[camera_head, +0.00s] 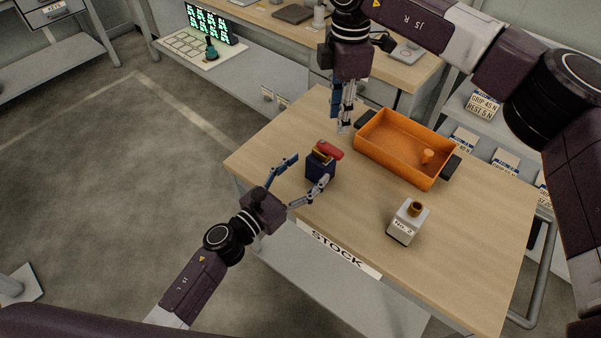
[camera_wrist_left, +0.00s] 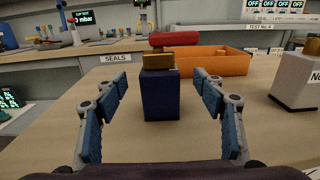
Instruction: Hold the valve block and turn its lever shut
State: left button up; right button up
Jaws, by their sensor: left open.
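The valve block (camera_head: 320,170) is a dark blue block with a brass valve body and a red lever (camera_head: 330,150) on top. It stands upright on the wooden table and also shows in the left wrist view (camera_wrist_left: 160,97). There the red lever (camera_wrist_left: 173,39) points to the right. My left gripper (camera_head: 311,167) is open, with one finger toward each side of the block; in the left wrist view gaps show between block and fingers. My right gripper (camera_head: 344,127) points down over the table behind the block, apart from it; its fingers look close together and their opening is unclear.
An orange tray (camera_head: 376,150) with a small orange peg inside stands behind and right of the block. A grey block with a brass top (camera_head: 405,228) stands at the front right. The table (camera_head: 345,215) is clear between them. A bench stands beyond.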

aim_at(314, 164)
pick_arm(q)
jog(key=x, duration=0.6)
jog(key=shift+w+d, duration=0.1)
jog(key=shift+w, duration=0.05)
jog(key=c, duration=0.3)
dwell(0.6)
jog(key=shift+c, duration=0.3)
grip_shut()
dwell(0.3)
